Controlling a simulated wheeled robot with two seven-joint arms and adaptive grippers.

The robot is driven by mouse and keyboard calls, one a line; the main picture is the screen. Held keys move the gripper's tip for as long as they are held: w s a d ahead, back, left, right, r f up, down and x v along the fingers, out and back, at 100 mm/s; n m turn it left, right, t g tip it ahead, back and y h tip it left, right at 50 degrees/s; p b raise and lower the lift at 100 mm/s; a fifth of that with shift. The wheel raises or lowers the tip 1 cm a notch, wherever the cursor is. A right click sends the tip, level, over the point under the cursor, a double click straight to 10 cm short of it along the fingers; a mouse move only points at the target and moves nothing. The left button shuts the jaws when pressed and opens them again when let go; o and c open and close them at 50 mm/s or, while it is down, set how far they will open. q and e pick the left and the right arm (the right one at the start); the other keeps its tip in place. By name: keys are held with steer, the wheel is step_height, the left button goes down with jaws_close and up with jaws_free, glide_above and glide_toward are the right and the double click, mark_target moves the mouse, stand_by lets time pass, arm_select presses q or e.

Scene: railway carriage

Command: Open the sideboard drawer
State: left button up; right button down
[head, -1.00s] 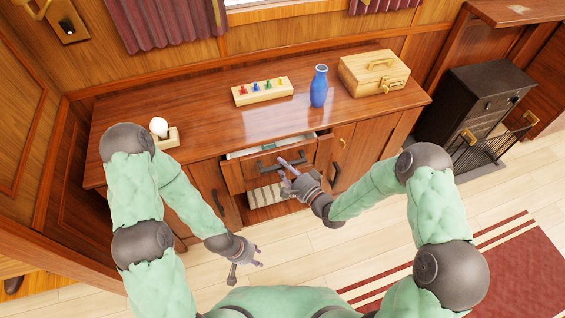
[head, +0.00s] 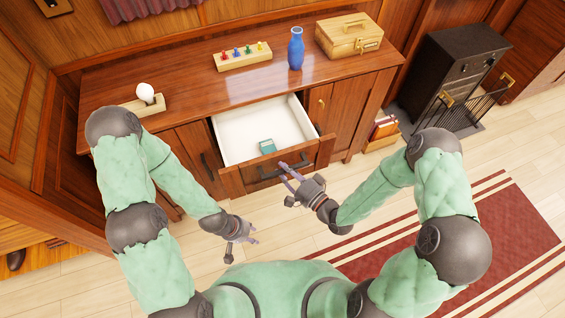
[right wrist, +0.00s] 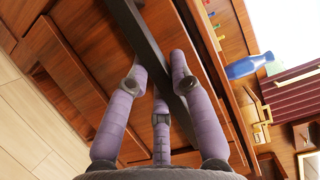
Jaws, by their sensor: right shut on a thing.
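The sideboard (head: 345,110) has its drawer (head: 231,182) pulled well out, showing a white interior (head: 262,128). A small teal box (head: 266,146) lies inside near the front. My right gripper (head: 287,170) is shut on the dark bar handle (head: 265,176) of the drawer front. In the right wrist view the handle (right wrist: 140,35) runs between the purple fingers (right wrist: 162,80). My left gripper (head: 243,247) is open and empty, low over the floor in front of the sideboard, apart from the drawer.
On the sideboard top stand a blue vase (head: 296,48), a wooden box (head: 349,36), a block with coloured pegs (head: 243,56) and a white bulb-like object on a wooden base (head: 146,94). A dark stove (head: 450,75) stands to the right. The floor before the drawer is clear.

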steer(key=shift+s, duration=0.15)
steer(key=c, duration=1.1)
jaws_free()
steer(key=shift+o, duration=0.2)
steer(key=v, duration=1.2)
steer(key=shift+d, duration=0.1)
steer(key=shift+f, duration=0.15)
